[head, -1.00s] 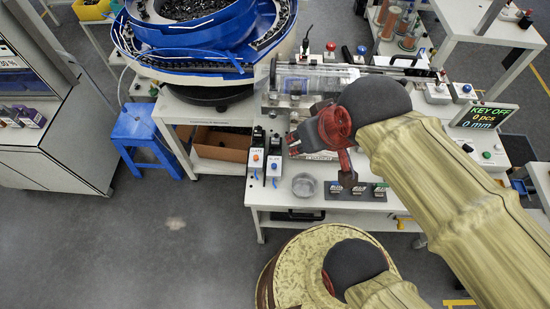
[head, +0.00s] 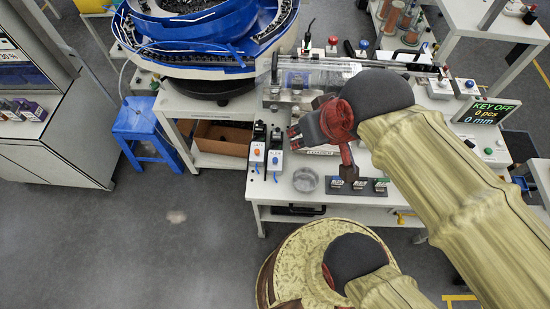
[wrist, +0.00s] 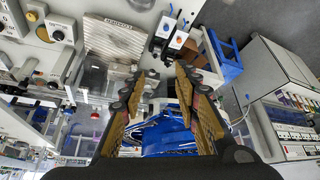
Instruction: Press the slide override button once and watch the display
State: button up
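Two small switch boxes stand at the front left of the white worktable. The right one, labelled SLIDE, is the slide box (head: 274,164) with a blue button (head: 274,160); the left one, labelled GATE, has an orange button (head: 257,152). Both boxes also show in the wrist view, with the slide box (wrist: 164,28) on the left. The display (head: 486,112) at the table's right reads KEY OFF, 0 pcs, 0 mm. My gripper (wrist: 155,86) is open and empty, its fingers wide apart. In the head view it hangs above the table, to the right of the boxes, touching neither.
A blue bowl feeder (head: 195,50) stands behind left, and a blue stool (head: 140,122) on the floor at left. A round clear dish (head: 305,180) lies right of the boxes. A clear-covered track (head: 320,75) runs along the table's back. Floor left of the table is open.

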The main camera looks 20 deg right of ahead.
jog(key=shift+c, duration=1)
